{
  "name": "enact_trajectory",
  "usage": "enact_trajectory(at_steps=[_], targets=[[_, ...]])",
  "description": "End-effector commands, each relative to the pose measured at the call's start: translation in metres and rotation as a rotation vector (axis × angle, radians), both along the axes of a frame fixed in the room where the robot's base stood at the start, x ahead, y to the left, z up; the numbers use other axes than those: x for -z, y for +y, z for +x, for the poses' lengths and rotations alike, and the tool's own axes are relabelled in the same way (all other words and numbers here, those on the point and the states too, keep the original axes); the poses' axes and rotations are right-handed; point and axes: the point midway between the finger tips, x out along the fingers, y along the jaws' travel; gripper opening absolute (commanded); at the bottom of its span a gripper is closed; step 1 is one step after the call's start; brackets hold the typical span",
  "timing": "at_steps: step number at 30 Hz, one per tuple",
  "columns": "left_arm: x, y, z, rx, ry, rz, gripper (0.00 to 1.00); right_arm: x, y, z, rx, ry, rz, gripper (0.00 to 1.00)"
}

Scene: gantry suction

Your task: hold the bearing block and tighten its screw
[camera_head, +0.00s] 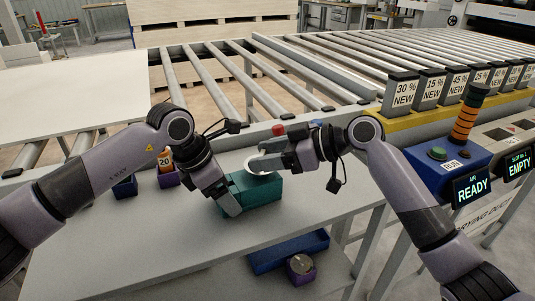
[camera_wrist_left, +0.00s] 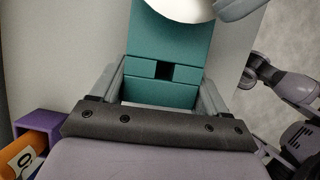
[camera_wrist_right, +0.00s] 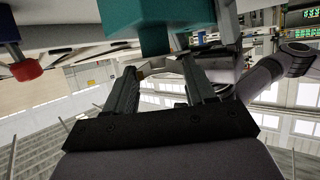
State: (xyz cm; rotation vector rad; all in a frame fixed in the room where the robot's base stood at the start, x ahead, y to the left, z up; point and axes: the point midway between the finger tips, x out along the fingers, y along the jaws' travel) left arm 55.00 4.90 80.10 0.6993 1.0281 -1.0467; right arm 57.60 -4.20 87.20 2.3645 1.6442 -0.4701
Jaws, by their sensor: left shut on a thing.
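The teal bearing block (camera_head: 262,190) sits on the grey table, with a white ring (camera_head: 257,167) at its top. My left gripper (camera_head: 228,195) is shut on the block from its left side. In the left wrist view the block (camera_wrist_left: 165,92) lies between the fingers and shows a small dark opening in its face. My right gripper (camera_head: 258,155) is at the top of the block, beside the ring, its fingers apart. In the right wrist view the block (camera_wrist_right: 150,35) is just beyond the fingers, and I see nothing clearly gripped. I cannot make out the screw.
An orange piece marked 20 (camera_head: 165,160) stands in a purple holder at the left. A blue tray (camera_head: 290,252) and a purple box with a round top (camera_head: 301,267) are at the front. A red-capped item (camera_head: 278,130) is behind the block.

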Motion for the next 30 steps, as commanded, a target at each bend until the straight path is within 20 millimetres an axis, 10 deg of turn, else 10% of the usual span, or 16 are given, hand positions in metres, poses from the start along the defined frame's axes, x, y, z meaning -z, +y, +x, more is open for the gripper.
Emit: enact_trajectory(at_steps=[25, 26, 27, 30], targets=[[0.0000, 0.0002, 0.0002, -0.002, 0.001, 0.000, 0.08, 0.0003, 0.0004, -0.0023, 0.195, 0.001, -0.001, 0.25], [0.0000, 0.0002, 0.0002, -0.002, 0.001, 0.000, 0.08, 0.0003, 0.0004, -0.0023, 0.195, 0.001, -0.001, 0.61], [-0.0001, 0.0002, 0.0002, -0.002, 0.001, 0.000, 0.08, 0.0003, 0.0004, -0.0023, 0.195, 0.001, -0.001, 0.74], [-0.0001, 0.0002, 0.0002, -0.002, 0.001, 0.000, 0.08, 0.0003, 0.0004, -0.0024, 0.194, 0.000, -0.001, 0.81]])
